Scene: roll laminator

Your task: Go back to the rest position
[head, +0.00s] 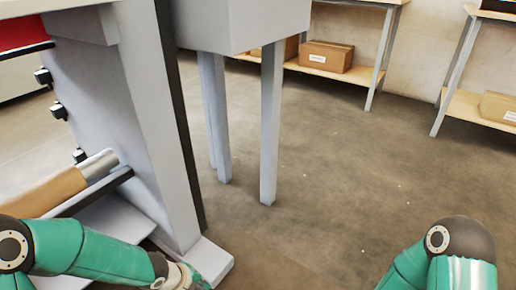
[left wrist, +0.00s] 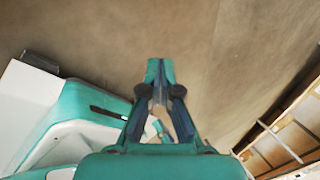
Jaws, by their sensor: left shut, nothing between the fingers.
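My left gripper (left wrist: 160,70) shows in the left wrist view with its fingertips together and nothing between them. It points out over bare floor. In the head view my left arm comes in along the bottom left, below the laminator's grey frame (head: 150,130); the fingers cannot be made out there. Of my right arm only a green and dark joint shows at the bottom right of the head view. My right gripper is outside both views.
The laminator stands close at the left, with a brown roll (head: 48,195) on a silver shaft end. A grey cabinet on legs (head: 270,130) stands behind it. Shelves with cardboard boxes (head: 327,56) line the wall. The floor (head: 330,190) at centre and right is clear.

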